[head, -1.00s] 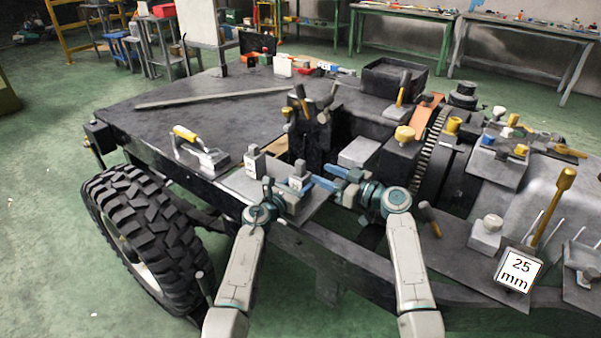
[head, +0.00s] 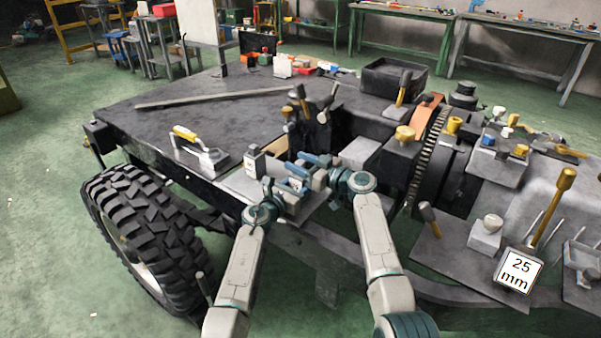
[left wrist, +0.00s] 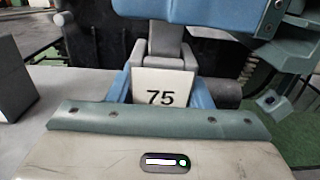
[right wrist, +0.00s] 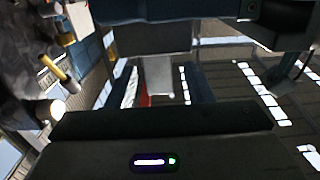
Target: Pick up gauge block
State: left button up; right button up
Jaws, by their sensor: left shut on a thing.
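A grey gauge block (left wrist: 165,47) with a white label reading 75 sits between the blue fingers of my left gripper (left wrist: 163,90) in the left wrist view. The left gripper, also in the head view (head: 291,180), is shut on this block low over the grey plate. The right gripper (head: 314,163) is close beside it; its blue fingers stand apart in the right wrist view (right wrist: 163,85). In the head view the grippers largely hide the held block. A second grey block (head: 253,163) stands upright to the left; its side also shows in the left wrist view (left wrist: 14,80).
A yellow-handled tool (head: 200,150) lies left of the blocks on the dark chassis deck. Upright tool handles (head: 302,100) stand just behind the grippers. A 25 mm sign (head: 519,272) is at the right. The left deck (head: 195,120) is mostly clear.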

aim_at(300, 161)
grip_shut()
jog(key=shift+r, duration=0.1)
notch_tip(300, 161, up, 10)
jog(key=shift+f, duration=0.1)
dwell(0.4)
pick_arm(q)
jog(key=o, duration=1.1)
jog(key=shift+o, duration=0.2)
jog(key=shift+s+a, duration=0.1)
